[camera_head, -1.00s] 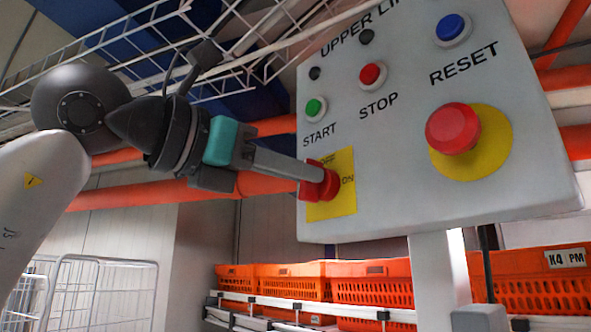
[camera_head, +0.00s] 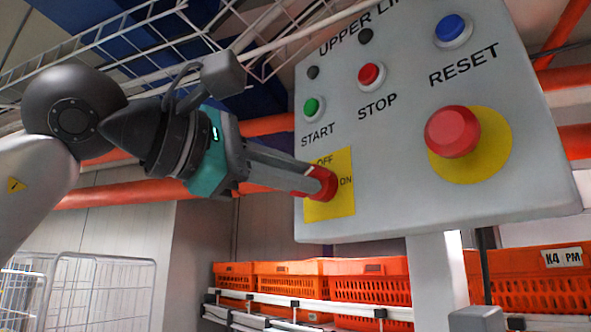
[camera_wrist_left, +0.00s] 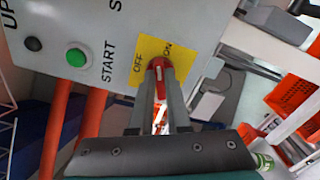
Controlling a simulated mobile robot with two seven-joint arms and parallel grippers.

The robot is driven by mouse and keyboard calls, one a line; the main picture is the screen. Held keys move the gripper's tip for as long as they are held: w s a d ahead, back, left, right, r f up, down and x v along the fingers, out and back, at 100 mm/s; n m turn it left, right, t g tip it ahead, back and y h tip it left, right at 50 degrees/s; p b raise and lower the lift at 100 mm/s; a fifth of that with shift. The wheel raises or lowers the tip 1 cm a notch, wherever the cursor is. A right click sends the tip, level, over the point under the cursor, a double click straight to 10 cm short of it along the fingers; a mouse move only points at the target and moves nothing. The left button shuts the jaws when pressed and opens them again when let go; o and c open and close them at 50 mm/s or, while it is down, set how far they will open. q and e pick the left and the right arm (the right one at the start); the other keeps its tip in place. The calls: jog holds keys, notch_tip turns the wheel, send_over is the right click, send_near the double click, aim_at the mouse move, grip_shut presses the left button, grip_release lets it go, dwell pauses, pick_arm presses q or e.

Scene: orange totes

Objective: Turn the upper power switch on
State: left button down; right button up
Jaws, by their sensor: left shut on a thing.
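The upper power switch is a red rotary knob (camera_head: 327,183) on a yellow plate (camera_head: 343,205) at the lower left of the grey control panel (camera_head: 400,205). The plate reads OFF at its upper part and ON to the right of the knob. My left gripper (camera_head: 314,181) reaches in from the left and is shut on the knob. The left wrist view shows the two fingers (camera_wrist_left: 160,80) on either side of the red knob (camera_wrist_left: 159,64), below the OFF and ON letters. The fingers partly hide the knob, so its exact setting is hard to tell. My right gripper is not in view.
The panel also carries a green START button (camera_head: 313,108), a red STOP button (camera_head: 371,75), a blue RESET button (camera_head: 452,29) and a large red mushroom button (camera_head: 452,131). Orange totes (camera_head: 370,289) stand on a rack below. Wire mesh (camera_head: 130,30) hangs above my arm.

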pick_arm(q)
jog(key=shift+f+m, duration=0.1)
jog(key=shift+m, duration=2.2)
jog(key=c, duration=0.9)
grip_release()
jog(key=b+v, duration=0.3)
jog(key=v, duration=1.2)
jog(key=shift+s+a, duration=0.1)
jog(key=shift+s, duration=0.05)
